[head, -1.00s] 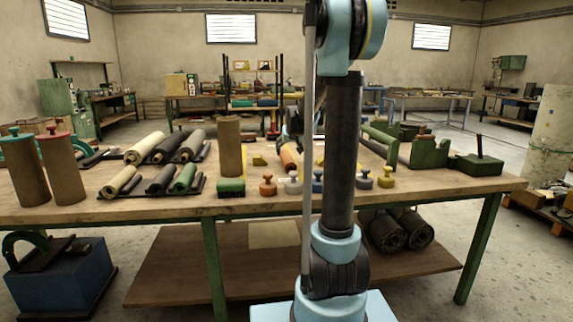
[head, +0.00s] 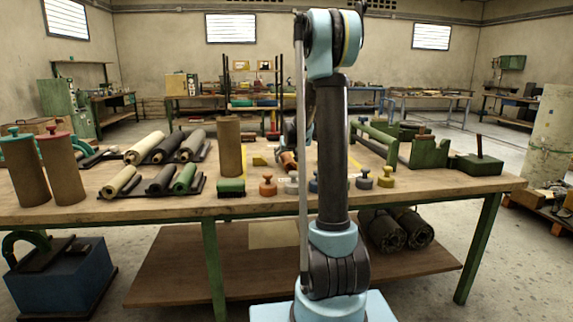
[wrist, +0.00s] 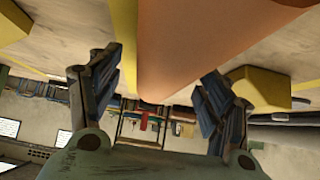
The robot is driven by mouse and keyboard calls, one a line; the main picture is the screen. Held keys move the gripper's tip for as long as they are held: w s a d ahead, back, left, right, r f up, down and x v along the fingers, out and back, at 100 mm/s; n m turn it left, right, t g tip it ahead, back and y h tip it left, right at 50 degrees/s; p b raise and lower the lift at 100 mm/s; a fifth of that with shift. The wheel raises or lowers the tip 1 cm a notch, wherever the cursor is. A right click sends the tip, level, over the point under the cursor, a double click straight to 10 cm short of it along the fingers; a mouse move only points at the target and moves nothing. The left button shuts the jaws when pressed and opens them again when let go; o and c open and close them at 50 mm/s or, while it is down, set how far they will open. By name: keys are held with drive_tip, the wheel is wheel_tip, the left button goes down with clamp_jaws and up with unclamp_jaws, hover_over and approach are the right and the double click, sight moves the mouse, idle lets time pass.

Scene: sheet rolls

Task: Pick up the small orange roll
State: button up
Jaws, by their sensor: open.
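The small orange roll (head: 288,166) lies on the workbench, partly hidden in the head view by my arm and gripper. In the wrist view the orange roll (wrist: 190,50) fills the top middle, very close, and reaches in between my fingers. My gripper (wrist: 155,88) is open, with one dark finger on each side of the roll. I see no clear contact between fingers and roll. In the head view my gripper (head: 290,146) is at the roll, mostly hidden behind my arm.
A yellow block (wrist: 262,88) sits beside the right finger in the wrist view. In the head view a tall brown roll (head: 229,147) stands to the left. Dark and green rolls (head: 184,179) lie on racks farther left.

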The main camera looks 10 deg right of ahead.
drive_tip(key=shift+w+f, duration=0.35)
clamp_jaws()
drive_tip(key=shift+r, duration=0.15)
